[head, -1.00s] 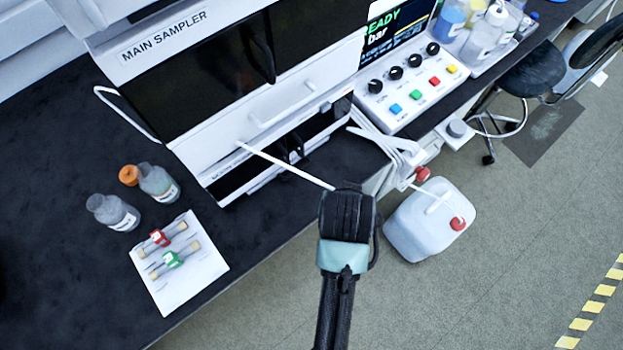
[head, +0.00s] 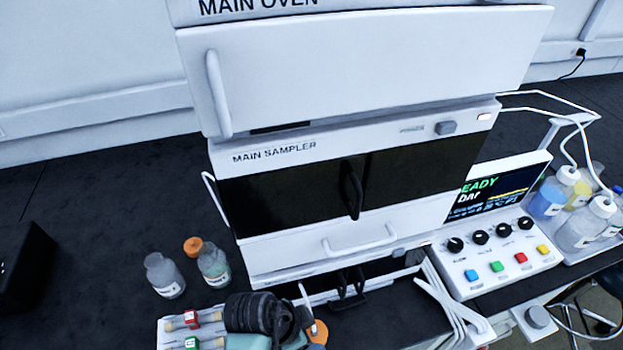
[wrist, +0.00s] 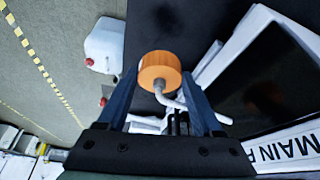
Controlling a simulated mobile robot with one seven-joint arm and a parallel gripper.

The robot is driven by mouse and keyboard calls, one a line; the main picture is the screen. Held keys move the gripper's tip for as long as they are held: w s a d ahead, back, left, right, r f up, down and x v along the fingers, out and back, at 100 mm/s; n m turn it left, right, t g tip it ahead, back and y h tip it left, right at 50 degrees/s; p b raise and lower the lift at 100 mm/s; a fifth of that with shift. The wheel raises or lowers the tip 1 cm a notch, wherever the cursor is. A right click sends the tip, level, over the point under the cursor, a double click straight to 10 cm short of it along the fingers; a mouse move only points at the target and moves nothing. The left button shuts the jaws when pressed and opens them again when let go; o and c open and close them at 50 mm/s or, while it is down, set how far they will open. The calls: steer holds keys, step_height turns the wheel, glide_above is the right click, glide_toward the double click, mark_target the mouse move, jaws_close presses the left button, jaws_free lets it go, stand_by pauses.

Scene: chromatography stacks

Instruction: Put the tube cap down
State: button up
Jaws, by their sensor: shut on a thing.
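An orange tube cap (wrist: 160,70) is held between the two fingers of my gripper (wrist: 162,78) in the wrist view. A short pale tube (wrist: 170,100) runs from the cap. In the head view the cap (head: 317,332) shows at the bottom, just right of my gripper (head: 288,325), which is in front of the bench edge below the sampler. The cap's far side and the fingertips are partly hidden. Part of the white tube (head: 304,294) stands up beside the gripper.
Two bottles (head: 165,276), (head: 213,265), one orange-capped, stand left of the sampler (head: 290,235). A white jug (wrist: 104,48) stands on the floor.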

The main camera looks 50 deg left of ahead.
steer(key=shift+f, duration=3.2)
steer(key=shift+f, duration=0.1)
steer(key=o, duration=1.4)
steer(key=d+v, duration=0.1)
steer(key=v, duration=1.1)
steer(key=shift+a+p, duration=0.35)
steer(key=shift+a, duration=0.1)
